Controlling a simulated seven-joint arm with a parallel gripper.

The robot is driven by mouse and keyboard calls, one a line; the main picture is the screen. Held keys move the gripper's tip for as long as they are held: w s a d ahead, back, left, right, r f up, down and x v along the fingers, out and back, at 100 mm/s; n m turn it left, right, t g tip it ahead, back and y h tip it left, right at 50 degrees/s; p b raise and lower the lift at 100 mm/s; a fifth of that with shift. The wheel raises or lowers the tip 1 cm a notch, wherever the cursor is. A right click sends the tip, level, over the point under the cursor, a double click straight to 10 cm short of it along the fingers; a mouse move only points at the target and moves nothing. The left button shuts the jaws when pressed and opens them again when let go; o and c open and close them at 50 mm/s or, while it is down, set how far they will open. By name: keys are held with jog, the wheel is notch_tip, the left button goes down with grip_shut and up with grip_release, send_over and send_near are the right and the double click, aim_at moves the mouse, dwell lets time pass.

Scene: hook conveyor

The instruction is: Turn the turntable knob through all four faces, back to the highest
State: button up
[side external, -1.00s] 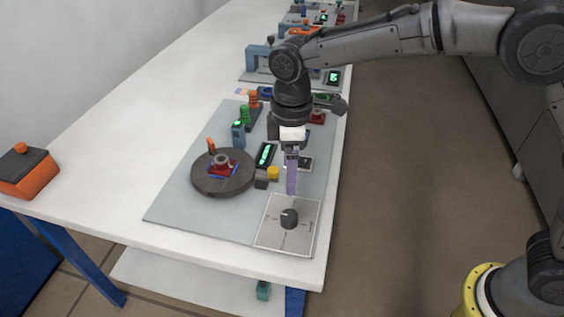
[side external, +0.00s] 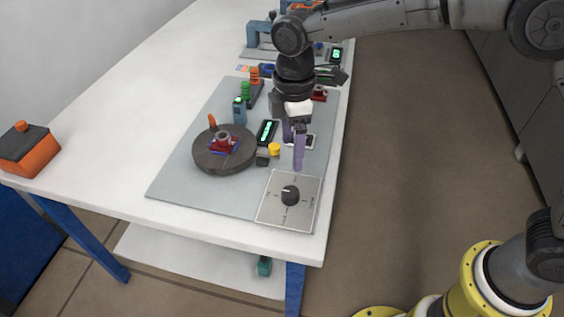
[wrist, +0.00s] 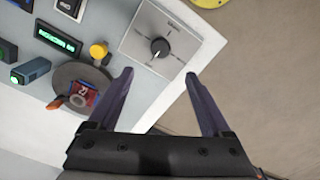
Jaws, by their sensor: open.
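The turntable knob (side external: 290,195) is a black dial with a white pointer line on a square silver plate (side external: 270,213) at the near right corner of the grey mat. It also shows in the wrist view (wrist: 160,47), beyond my fingertips. The dark round turntable (side external: 205,161) stands to its left and carries a red and blue part (side external: 226,146) with a grey ring. My gripper (side external: 293,155) is above the mat, behind the knob in the side view. In the wrist view its two purple fingers (wrist: 160,74) are wide apart with nothing between them.
A yellow button (side external: 274,149) and a lit green display (side external: 267,131) sit between turntable and gripper. A green-lit sensor post (side external: 239,111) and a stack light (side external: 245,92) stand behind. An orange and black box (side external: 29,150) is at the table's left edge.

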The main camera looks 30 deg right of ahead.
aim_at(292, 191)
notch_tip(292, 191, down, 14)
jog(key=n, duration=0.3)
jog(key=shift+d, duration=0.1)
dwell(0.4)
grip_shut()
dwell(0.4)
